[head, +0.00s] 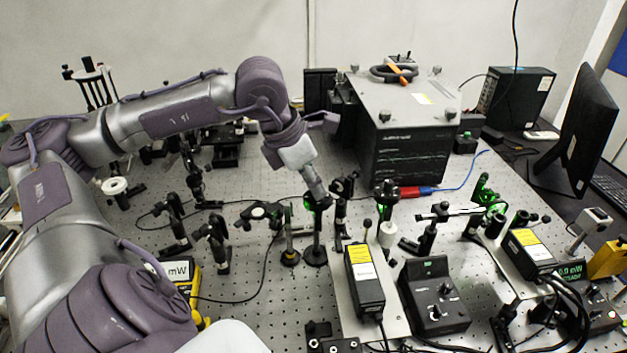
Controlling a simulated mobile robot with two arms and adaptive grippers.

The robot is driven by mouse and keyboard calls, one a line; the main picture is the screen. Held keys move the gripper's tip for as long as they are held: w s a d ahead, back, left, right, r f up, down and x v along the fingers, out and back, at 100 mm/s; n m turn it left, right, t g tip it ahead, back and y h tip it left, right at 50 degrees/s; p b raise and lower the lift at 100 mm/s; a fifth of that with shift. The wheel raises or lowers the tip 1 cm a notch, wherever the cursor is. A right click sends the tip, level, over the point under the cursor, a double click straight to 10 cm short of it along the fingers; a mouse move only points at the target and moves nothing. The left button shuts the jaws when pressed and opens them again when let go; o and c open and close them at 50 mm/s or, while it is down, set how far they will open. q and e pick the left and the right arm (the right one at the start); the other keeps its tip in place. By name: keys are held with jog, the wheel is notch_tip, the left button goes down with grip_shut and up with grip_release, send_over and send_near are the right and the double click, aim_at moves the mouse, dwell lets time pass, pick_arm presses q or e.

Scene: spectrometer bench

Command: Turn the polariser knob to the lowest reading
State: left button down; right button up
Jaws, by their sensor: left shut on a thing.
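My left gripper (316,192) reaches down from the upper left onto the top of a dark post-mounted optic. It is shut on the polariser knob (317,204), which is mostly hidden by the fingers. Green light shows on the mount just below the fingertips. A yellow meter (181,272) at the lower left shows "mW", with the rest of its screen hidden by my arm. Another display (571,270) at the right seems to read 0.0 mW, in small text. My right gripper is not in view.
Several posted optics crowd the perforated bench (262,185) around the gripper. A large black box (405,125) stands behind. A control box (433,295) and a yellow-labelled black module (363,275) stand in front. A monitor (580,130) is at the right. Cables cross the front.

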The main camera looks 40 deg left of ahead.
pick_arm(q)
jog(key=n, duration=0.2)
jog(key=n+y+p, duration=0.1)
jog(key=n+y, duration=0.1)
jog(key=n, duration=0.1)
jog(key=shift+d+r+n+t, duration=0.15)
jog(key=shift+d+n+t, duration=0.1)
jog(key=shift+n+t, duration=0.05)
jog(key=shift+d+n+y+p, duration=0.1)
jog(key=shift+n+y+p, duration=0.6)
jog(key=shift+n, duration=1.6)
jog(key=shift+y, duration=0.3)
jog(key=shift+g, duration=0.4)
jog(key=c, duration=1.1)
grip_release()
jog(key=shift+v, duration=5.85)
jog(key=shift+s, duration=0.1)
